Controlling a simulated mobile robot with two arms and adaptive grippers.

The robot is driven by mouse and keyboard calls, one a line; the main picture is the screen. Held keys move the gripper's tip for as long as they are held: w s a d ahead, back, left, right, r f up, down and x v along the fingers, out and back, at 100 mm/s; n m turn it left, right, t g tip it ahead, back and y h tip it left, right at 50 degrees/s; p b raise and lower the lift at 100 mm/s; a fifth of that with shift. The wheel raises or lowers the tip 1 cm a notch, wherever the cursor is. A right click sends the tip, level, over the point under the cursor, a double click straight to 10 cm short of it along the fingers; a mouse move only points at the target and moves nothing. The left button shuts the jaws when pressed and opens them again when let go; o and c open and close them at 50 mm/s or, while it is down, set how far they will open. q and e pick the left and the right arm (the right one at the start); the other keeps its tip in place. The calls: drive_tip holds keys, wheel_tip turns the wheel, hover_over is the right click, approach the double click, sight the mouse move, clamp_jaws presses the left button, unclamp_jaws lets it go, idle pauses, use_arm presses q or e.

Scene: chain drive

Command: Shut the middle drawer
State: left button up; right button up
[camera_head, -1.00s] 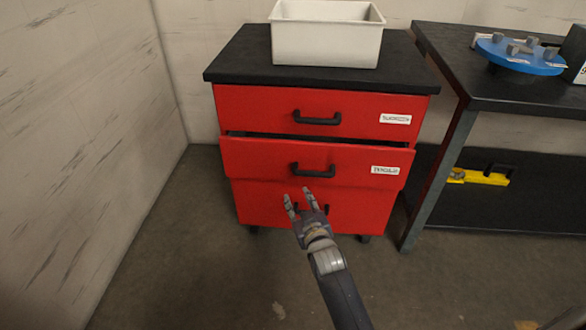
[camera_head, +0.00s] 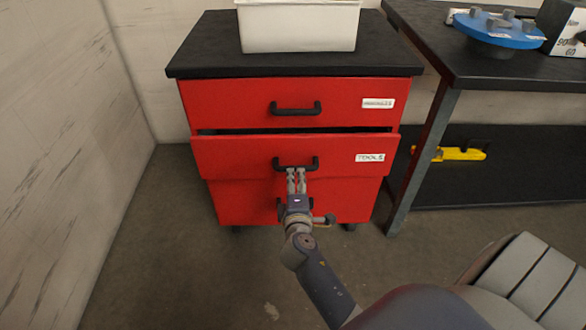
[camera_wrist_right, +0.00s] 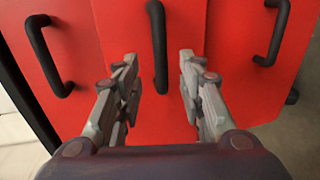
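The red cabinet's middle drawer (camera_head: 230,158), with a TOOLS label and a black bar handle (camera_head: 290,162), sticks out a little, leaving a dark gap along its top edge. My right gripper (camera_head: 296,174) is in front of this drawer, its fingertips at the handle. In the right wrist view the middle handle (camera_wrist_right: 158,45) lies between the two fingers of my right gripper (camera_wrist_right: 158,62), with room on both sides, so the fingers are apart. Whether they touch the drawer front I cannot tell. My left gripper is not in view.
The top drawer (camera_head: 220,100) is shut. The bottom drawer (camera_head: 235,200) is below, its handle partly hidden by my gripper. A white bin (camera_head: 300,28) stands on the black cabinet top. A dark workbench (camera_head: 470,70) with a blue disc (camera_head: 490,32) is on the right.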

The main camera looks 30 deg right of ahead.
sight(295, 170)
drive_tip(key=b+x, duration=0.1)
drive_tip(key=x, duration=0.6)
drive_tip(key=shift+w+d+f, duration=0.1)
drive_tip(key=shift+w, duration=0.15)
drive_tip(key=shift+c, duration=0.2)
clamp_jaws()
